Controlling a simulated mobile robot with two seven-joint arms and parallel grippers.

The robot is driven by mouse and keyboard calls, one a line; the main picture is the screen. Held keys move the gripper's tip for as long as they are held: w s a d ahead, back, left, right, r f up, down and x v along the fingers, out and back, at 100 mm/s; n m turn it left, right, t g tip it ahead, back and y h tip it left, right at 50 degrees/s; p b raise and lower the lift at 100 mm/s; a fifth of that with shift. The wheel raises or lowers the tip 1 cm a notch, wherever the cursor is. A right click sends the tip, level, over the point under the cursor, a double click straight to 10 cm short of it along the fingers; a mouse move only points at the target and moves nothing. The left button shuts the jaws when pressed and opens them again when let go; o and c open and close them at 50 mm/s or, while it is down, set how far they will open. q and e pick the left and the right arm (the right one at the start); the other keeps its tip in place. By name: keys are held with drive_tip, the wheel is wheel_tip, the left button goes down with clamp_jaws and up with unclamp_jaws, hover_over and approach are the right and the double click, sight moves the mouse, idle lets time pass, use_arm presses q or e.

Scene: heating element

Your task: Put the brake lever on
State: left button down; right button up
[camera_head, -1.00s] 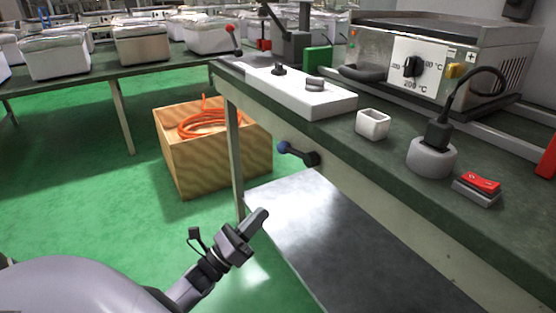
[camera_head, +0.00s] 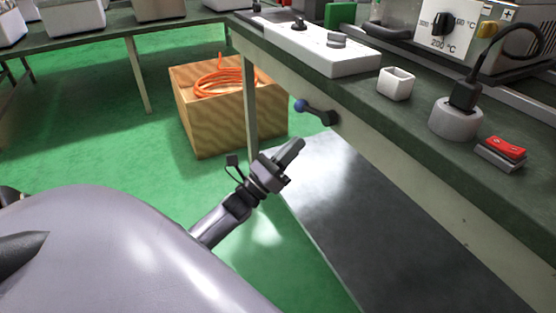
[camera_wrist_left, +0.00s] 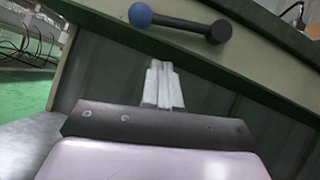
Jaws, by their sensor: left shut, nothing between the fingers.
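The brake lever (camera_head: 318,112) is a dark bar with a blue ball at its left end and a thick dark hub at its right end, on the side of the green-topped workbench. It also shows at the top of the left wrist view (camera_wrist_left: 180,22), ball at left, hub at right. My left gripper (camera_head: 297,147) is below and slightly left of the lever in the head view, apart from it. In the left wrist view its pale fingers (camera_wrist_left: 161,68) are together and empty, pointing up toward the lever's bar. My right gripper is not in view.
The workbench edge (camera_head: 400,135) runs diagonally above a grey lower shelf (camera_head: 350,200). A wooden box (camera_head: 215,118) with an orange coil stands on the floor behind. A white cup (camera_head: 396,86), a grey socket (camera_head: 455,120) and a red switch (camera_head: 503,150) are on the bench top.

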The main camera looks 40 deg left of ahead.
sight(310, 109)
use_arm(q)
drive_tip(key=shift+w+a+r, duration=0.1)
drive_tip(key=shift+w+r, duration=0.3)
drive_tip(key=shift+r, duration=0.4)
drive_tip(key=shift+w+d+r, duration=0.1)
drive_tip(key=shift+w+r, duration=0.35)
drive_tip(key=shift+r, duration=0.3)
drive_tip(key=shift+w+a+r, duration=0.1)
drive_tip(key=shift+w+r, duration=0.3)
drive_tip(key=shift+r, duration=0.4)
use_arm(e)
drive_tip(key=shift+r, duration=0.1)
use_arm(q)
drive_tip(key=shift+a+r+m+h+b, duration=0.15)
drive_tip(key=shift+m+h+b, duration=0.2)
drive_tip(key=shift+m, duration=0.25)
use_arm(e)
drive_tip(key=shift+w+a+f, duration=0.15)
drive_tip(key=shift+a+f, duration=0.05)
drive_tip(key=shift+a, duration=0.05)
